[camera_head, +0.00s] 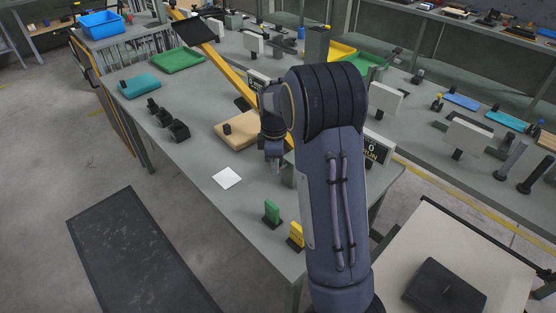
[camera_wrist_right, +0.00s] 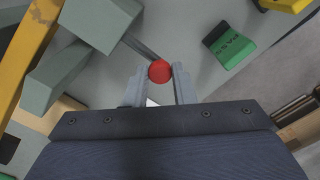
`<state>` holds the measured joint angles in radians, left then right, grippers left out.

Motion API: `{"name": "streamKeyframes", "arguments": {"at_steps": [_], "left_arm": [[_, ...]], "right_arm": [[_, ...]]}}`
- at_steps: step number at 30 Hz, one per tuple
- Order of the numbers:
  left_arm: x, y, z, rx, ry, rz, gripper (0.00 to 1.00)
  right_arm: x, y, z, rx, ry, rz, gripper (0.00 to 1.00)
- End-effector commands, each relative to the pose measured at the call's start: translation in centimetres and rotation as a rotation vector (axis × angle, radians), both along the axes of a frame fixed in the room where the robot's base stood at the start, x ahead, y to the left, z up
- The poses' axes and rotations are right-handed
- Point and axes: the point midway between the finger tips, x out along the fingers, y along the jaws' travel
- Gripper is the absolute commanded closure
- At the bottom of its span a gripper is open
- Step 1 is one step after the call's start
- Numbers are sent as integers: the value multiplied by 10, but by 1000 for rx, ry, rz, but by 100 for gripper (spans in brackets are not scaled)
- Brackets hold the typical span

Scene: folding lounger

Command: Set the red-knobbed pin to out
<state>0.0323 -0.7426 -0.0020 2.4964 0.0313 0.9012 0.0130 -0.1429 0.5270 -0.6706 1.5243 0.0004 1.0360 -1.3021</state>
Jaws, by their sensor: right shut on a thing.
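In the right wrist view the red knob (camera_wrist_right: 160,71) of the pin sits between the two fingertips of my right gripper (camera_wrist_right: 160,85). The fingers are shut on the knob. A thin grey rod runs up and left from near the knob towards a grey-green block (camera_wrist_right: 100,22). In the head view my right gripper (camera_head: 274,158) points down over the table, beside the yellow beam (camera_head: 225,72); the knob is hidden there behind the gripper and arm. I cannot tell how far the pin stands out of its block. My left gripper is not in view.
A green marker (camera_head: 271,212) and a yellow marker (camera_head: 296,235) stand near the table's front edge. A white square (camera_head: 227,178) lies on the table left of my gripper, and a tan block (camera_head: 238,130) sits behind it. A display sign (camera_head: 376,147) stands behind my arm.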

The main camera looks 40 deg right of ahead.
Motion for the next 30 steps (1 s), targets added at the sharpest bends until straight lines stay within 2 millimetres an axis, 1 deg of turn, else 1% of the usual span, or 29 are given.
{"name": "streamKeyframes", "arguments": {"at_steps": [1, 3, 6, 9, 16, 17, 21, 30], "left_arm": [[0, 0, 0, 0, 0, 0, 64], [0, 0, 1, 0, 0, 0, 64], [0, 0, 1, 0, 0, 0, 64], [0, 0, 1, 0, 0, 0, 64], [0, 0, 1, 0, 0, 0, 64], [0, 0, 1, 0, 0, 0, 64], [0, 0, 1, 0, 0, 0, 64], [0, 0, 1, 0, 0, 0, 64]], "right_arm": [[-1, 13, 0, 6, -1, 6, 100], [-2, 26, 0, 5, 1, 7, 100], [-3, 38, 0, 3, 1, 5, 100], [-3, 42, 0, 2, -1, 2, 100], [-3, 43, 0, 6, 0, 3, 100], [-3, 43, 0, 6, 1, 3, 73], [-3, 43, 0, 5, 1, 3, 55], [-3, 41, 2, 3, 0, 3, 55]]}}
